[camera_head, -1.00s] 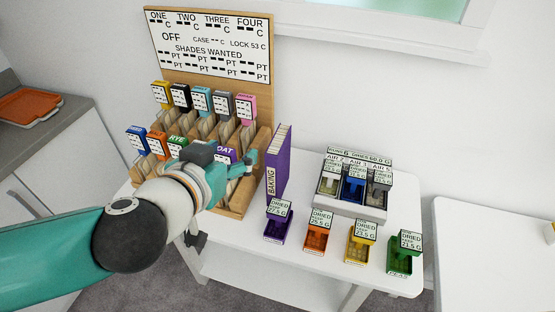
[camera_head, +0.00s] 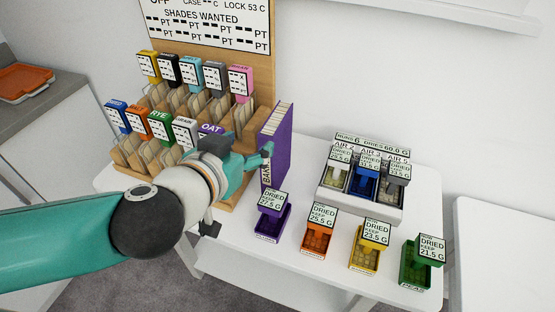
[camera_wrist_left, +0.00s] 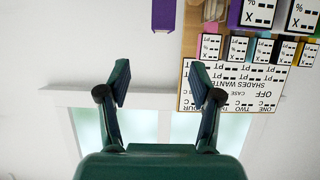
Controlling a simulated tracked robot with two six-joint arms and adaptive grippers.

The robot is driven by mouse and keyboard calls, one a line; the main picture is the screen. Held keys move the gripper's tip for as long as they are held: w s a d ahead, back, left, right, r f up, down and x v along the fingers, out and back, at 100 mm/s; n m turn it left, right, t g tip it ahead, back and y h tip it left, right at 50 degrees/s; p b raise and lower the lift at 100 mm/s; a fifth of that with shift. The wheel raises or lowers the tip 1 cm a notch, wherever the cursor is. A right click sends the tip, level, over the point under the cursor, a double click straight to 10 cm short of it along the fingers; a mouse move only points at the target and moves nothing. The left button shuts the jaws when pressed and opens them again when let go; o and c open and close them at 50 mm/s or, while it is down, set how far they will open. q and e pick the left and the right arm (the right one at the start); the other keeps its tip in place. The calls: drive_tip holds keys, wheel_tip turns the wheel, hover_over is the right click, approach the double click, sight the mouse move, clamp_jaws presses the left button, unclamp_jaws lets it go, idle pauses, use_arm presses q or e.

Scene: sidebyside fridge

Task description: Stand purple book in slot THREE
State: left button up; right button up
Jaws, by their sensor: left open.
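The purple book (camera_head: 280,145) stands upright on the white table, right of the wooden rack, with its pages on top and BAKING on its spine. My left gripper (camera_head: 240,188) is open beside the book's front left; one teal fingertip overlaps the book's near edge in the head view, and I cannot tell whether they touch. In the left wrist view the open gripper (camera_wrist_left: 159,75) has nothing between its fingers; a purple block, likely the book (camera_wrist_left: 164,14), is at the top edge. The wooden rack (camera_head: 243,190) shows, but which slot is THREE is not readable. My right gripper is out of view.
Purple (camera_head: 271,222), orange (camera_head: 316,238), yellow (camera_head: 366,255) and green (camera_head: 416,270) trays line the table's front. A grey-white dryer unit (camera_head: 358,203) stands behind them. A sign board (camera_head: 205,20) rises behind the rack.

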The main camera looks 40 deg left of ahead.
sight(270, 129)
use_arm(q)
drive_tip(key=p+x, duration=0.3)
drive_tip(key=x, duration=0.5)
drive_tip(key=shift+w+a+f, duration=0.2)
drive_tip(key=shift+f, duration=0.1)
drive_tip(key=shift+b+x, duration=0.45)
drive_tip(key=shift+x, duration=1.45)
drive_tip(key=x, duration=0.4)
drive_tip(key=shift+w+a+b, duration=0.15)
drive_tip(key=shift+a+b, duration=0.05)
drive_tip(key=shift+b, duration=0.15)
clamp_jaws()
